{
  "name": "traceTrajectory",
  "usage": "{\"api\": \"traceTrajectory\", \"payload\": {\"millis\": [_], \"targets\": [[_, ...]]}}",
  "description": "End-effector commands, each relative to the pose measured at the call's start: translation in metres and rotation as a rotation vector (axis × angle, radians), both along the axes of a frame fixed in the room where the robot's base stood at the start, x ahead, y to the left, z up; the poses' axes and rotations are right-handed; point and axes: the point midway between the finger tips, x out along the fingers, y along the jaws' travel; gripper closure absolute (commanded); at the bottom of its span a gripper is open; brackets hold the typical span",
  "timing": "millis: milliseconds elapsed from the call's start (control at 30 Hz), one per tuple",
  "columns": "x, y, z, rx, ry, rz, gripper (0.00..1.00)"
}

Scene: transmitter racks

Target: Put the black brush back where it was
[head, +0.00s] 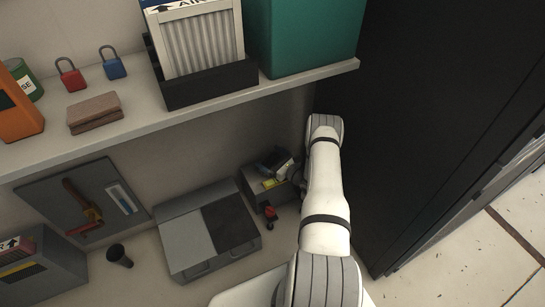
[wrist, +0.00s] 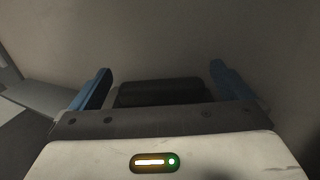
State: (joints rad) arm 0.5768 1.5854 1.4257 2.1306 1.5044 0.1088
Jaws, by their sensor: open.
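My gripper (wrist: 160,90) shows in the wrist view with its two blue fingers spread apart. A dark, oblong block (wrist: 160,92) lies between and beyond the fingers; it may be the black brush, but I cannot tell for sure, nor whether the fingers touch it. In the head view my white arm reaches down at the right, and my gripper is mostly hidden by the wrist, close to a small grey box (head: 257,190) with a yellow mark. A dark shape shows there, too small to identify as the brush.
A shelf (head: 190,112) above holds padlocks, a brown cloth (head: 95,112), a filter in a black tray (head: 210,84) and a teal bin (head: 305,35). Below stand a grey case (head: 190,237), a black cup (head: 119,256) and a tool panel (head: 85,205). A dark rack (head: 420,100) stands at right.

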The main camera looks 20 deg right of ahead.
Motion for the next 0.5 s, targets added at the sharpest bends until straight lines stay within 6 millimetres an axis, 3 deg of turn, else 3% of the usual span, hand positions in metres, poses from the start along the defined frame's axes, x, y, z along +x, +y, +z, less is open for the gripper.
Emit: {"api": "traceTrajectory", "payload": {"millis": [300, 500], "targets": [[-0.064, -0.031, 0.001, 0.003, 0.003, -0.008, 0.00], [-0.094, -0.044, 0.000, 0.003, 0.003, -0.006, 0.00]]}}
